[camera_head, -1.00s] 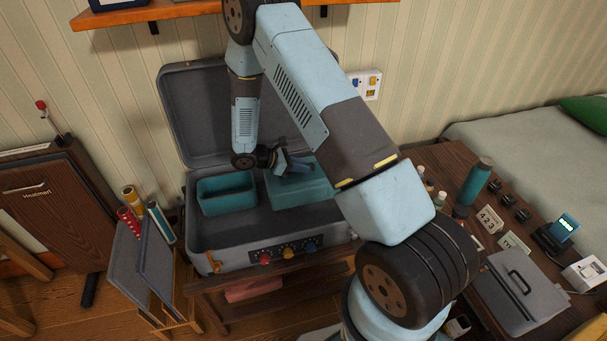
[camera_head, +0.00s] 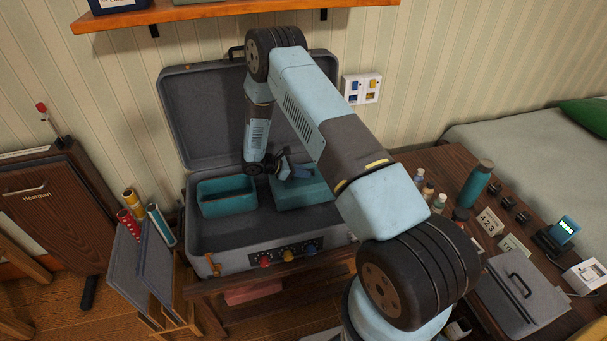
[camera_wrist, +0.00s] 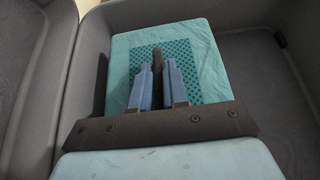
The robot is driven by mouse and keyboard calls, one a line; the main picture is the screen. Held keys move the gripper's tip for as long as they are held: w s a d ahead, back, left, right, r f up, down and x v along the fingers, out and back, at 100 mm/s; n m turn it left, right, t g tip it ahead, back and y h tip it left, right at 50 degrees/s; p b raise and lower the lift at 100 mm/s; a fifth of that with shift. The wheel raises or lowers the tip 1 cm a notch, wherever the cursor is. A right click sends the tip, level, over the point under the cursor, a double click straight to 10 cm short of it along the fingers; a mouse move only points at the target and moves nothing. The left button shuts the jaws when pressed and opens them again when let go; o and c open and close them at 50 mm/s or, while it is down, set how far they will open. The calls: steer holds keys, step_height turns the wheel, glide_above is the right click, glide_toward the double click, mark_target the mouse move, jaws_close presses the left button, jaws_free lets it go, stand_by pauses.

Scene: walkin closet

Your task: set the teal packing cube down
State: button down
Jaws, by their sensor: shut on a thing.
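The teal packing cube (camera_head: 312,194) is inside the right part of the open grey suitcase (camera_head: 222,238). My gripper (camera_head: 287,172) is above the cube, pointing down at its top. In the wrist view, my gripper's two blue fingers (camera_wrist: 158,88) are shut on the dark strap handle (camera_wrist: 157,58) in the middle of the cube's top (camera_wrist: 121,62). The cube looks level. Its underside is hidden, so I cannot tell whether it touches the suitcase floor.
An open teal bin (camera_head: 226,207) sits in the suitcase left of the cube. The raised lid (camera_head: 195,115) stands behind. The suitcase's front panel has several knobs (camera_head: 287,255). A wooden shelf (camera_head: 235,9) is above; a desk (camera_head: 447,165) with bottles is at right.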

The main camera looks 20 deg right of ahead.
steer(key=shift+f, duration=0.4)
steer(key=shift+f, duration=0.1)
steer(key=c, duration=1.1)
jaws_free()
steer(key=shift+f, duration=0.1)
